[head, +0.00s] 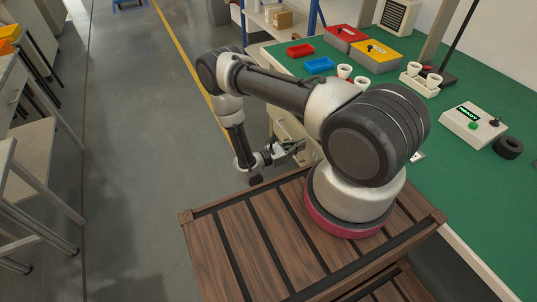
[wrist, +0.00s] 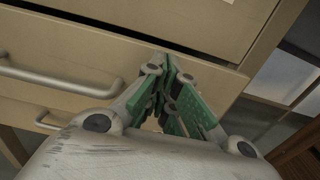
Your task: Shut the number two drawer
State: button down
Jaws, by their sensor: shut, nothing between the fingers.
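In the wrist view, a beige drawer front (wrist: 215,88) with a long metal bar handle (wrist: 60,80) lies just beyond my gripper (wrist: 167,62). A dark gap (wrist: 100,22) runs along its top edge, below a plain beige panel (wrist: 200,22). Another bar handle (wrist: 48,120) shows lower down. No number is readable, so I cannot tell which drawer is number two. My gripper is shut and empty, its green-padded fingers together at the upper part of the front. I cannot tell whether they touch it. In the head view, my gripper (head: 300,146) is beside the drawer unit (head: 284,125) under the bench.
The green bench top (head: 460,165) holds red (head: 299,50) and blue (head: 319,65) trays, boxes, white cups and a control box (head: 473,125). The grey floor (head: 135,150) left of my arm is clear up to the stools and benches at far left.

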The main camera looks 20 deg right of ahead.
jog(key=a, duration=1.1)
send_near(315, 151)
jog(key=d, duration=0.7)
jog(key=shift+s, duration=0.1)
jog(key=shift+d+r, duration=0.1)
jog(key=shift+d, duration=2.2)
